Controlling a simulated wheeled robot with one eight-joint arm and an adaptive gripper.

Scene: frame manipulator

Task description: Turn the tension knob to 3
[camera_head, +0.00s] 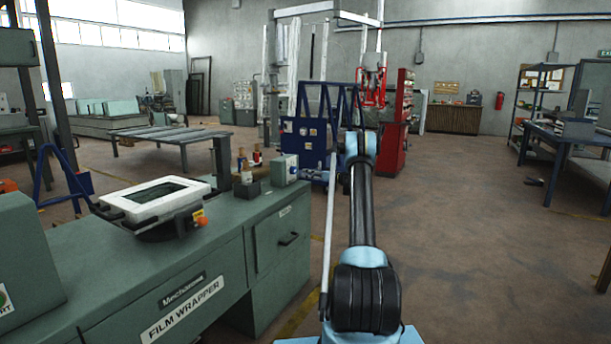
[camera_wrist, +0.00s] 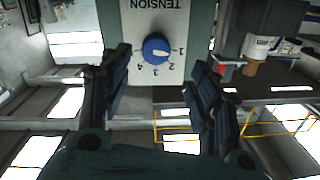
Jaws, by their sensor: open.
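The blue tension knob (camera_wrist: 155,48) sits on a white panel (camera_wrist: 140,15) in the wrist view. The fingers look apart from the knob. In the head view a small grey box (camera_head: 285,170) stands at the bench's far right corner; my gripper is not clear there.
The green film wrapper bench (camera_head: 165,282) fills the lower left of the head view. A white-framed machine part (camera_head: 157,198) and several bottles stand on it. A blue rack (camera_head: 305,135) and a red cabinet (camera_head: 394,125) stand beyond. Floor at right is open.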

